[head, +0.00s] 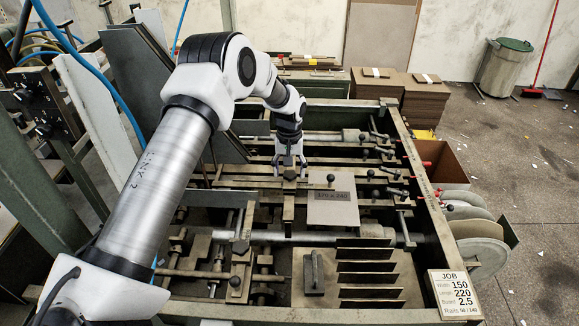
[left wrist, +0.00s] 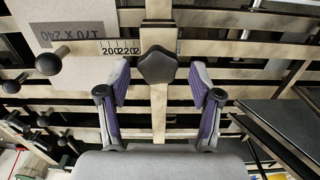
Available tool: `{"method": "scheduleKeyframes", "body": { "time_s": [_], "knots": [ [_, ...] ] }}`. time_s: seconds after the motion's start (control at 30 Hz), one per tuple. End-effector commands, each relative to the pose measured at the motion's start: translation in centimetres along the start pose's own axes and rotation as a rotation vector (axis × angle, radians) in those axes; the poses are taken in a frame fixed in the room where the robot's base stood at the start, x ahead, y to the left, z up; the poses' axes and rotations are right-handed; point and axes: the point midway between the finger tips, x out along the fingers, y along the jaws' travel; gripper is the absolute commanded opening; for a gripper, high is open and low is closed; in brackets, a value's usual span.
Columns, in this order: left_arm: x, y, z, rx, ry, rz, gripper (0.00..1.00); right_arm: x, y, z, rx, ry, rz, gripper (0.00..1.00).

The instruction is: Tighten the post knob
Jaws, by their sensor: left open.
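The post knob (left wrist: 157,66) is a dark, lobed knob on a pale bar in the left wrist view, beside a scale strip (left wrist: 122,47) marked 200 and 220. My left gripper (left wrist: 160,82) is open. Its two purple-lined fingers lie to either side of the knob, with gaps on both sides and no visible contact. In the head view my left gripper (head: 289,163) points down over the middle rails, and the knob (head: 290,174) shows small and dark just below its fingertips. My right gripper is in neither view.
A grey board (head: 333,208) marked 170 x 240 lies right of the gripper. Several black ball-ended levers stand along the frame's right rail. A job card (head: 455,281) reads width 150, length 220, board 2.5. Upright dark plates (head: 367,267) stand at the front.

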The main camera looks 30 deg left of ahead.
Motion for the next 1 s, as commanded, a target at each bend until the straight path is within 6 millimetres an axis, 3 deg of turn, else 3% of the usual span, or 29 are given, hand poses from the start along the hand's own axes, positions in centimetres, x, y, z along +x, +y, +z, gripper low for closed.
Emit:
{"method": "scheduleKeyframes", "body": {
  "time_s": [0.1, 0.27, 0.3, 0.77, 1.0],
  "knots": [
    [-0.02, 0.03, 0.00, 0.001, 0.000, 0.000, 0.65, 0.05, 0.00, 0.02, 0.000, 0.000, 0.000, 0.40],
    [-0.03, 0.04, 0.02, 0.000, 0.000, 0.000, 0.08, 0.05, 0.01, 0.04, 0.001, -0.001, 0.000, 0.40],
    [-0.02, 0.04, 0.03, 0.000, -0.001, 0.000, 0.05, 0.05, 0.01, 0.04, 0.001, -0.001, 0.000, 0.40],
    [0.16, 0.01, 0.03, 0.027, -0.001, 0.000, 0.05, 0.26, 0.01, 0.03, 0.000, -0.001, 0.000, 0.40],
    [0.30, 0.00, 0.05, 0.135, -0.002, -0.001, 0.05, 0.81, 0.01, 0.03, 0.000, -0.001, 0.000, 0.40]
  ]
}}
